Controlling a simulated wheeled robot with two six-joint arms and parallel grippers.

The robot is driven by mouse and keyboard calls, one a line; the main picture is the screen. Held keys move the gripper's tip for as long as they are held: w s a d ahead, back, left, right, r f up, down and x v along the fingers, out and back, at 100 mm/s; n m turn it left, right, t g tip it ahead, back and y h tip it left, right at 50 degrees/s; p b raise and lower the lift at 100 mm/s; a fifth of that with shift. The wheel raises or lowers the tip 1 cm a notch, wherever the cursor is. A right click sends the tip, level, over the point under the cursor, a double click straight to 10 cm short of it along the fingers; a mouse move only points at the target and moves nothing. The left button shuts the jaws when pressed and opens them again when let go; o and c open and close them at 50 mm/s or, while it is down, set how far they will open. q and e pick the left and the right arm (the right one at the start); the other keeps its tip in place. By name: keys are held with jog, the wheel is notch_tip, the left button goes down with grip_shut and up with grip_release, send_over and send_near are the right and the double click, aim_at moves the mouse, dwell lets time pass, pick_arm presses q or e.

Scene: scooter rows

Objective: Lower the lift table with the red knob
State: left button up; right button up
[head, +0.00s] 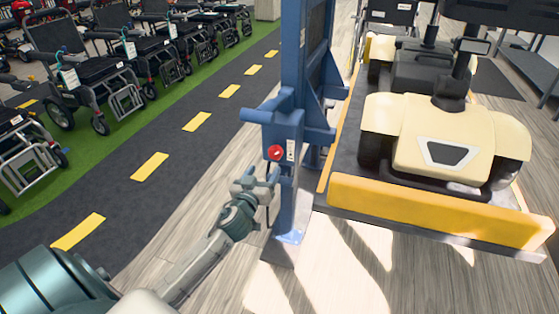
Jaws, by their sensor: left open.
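The red knob (276,153) sits on a blue control box on the blue lift post (302,60), beside a small light label plate. The lift table (440,208), a dark platform with a yellow front edge, stands to the right of the post and carries a cream scooter (440,135). My left gripper (268,176) is open just below the knob, close to the post. I cannot tell from this view whether it touches the knob or post. My right gripper is not in view.
Wooden floor (350,275) is clear in front of the post. A grey bench (530,60) stands at the far right.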

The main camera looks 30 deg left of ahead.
aim_at(274, 154)
pick_arm(q)
jog(key=p+x, duration=0.1)
jog(key=x, duration=0.8)
jog(key=shift+w+a+f, duration=0.1)
jog(key=shift+w+a, duration=0.05)
jog(key=shift+w, duration=0.2)
jog(key=c, duration=1)
